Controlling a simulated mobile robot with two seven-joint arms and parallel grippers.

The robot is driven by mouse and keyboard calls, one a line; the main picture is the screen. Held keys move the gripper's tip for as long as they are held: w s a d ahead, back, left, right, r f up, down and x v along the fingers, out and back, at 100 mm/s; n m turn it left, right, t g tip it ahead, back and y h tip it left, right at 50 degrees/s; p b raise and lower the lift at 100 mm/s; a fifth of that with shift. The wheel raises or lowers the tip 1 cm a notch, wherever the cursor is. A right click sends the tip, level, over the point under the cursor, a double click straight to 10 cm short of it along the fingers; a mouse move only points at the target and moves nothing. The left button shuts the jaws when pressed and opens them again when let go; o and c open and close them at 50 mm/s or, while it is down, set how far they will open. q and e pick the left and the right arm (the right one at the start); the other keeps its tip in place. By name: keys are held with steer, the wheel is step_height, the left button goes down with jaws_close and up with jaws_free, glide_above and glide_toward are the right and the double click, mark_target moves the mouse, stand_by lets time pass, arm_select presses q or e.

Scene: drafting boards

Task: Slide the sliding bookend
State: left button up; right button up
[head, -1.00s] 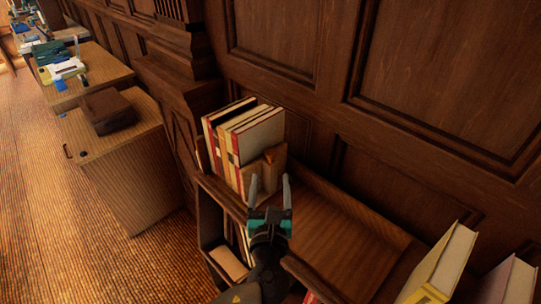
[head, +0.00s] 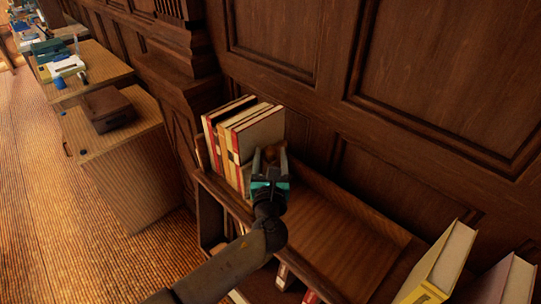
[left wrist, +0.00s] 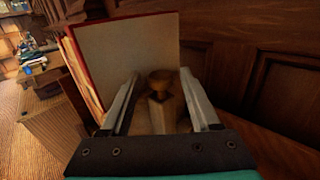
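The sliding bookend (head: 272,153) is wooden with a knob. It stands on the shelf top against the right end of a row of books (head: 242,130), mostly hidden by my left gripper in the head view. In the left wrist view its round knob and post (left wrist: 162,85) show between the fingers. My left gripper (head: 270,158) is open, its fingers on either side of the knob, with gaps visible on both sides (left wrist: 162,92). My right gripper is not in view.
The shelf top (head: 345,235) right of the bookend is bare. More books (head: 445,265) stand at the lower right. A dark panelled wall (head: 440,80) is behind. Desks (head: 125,150) stand at the left, one with a brown box (head: 109,109).

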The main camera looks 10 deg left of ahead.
arm_select(q)
jaws_close()
stand_by(1.2)
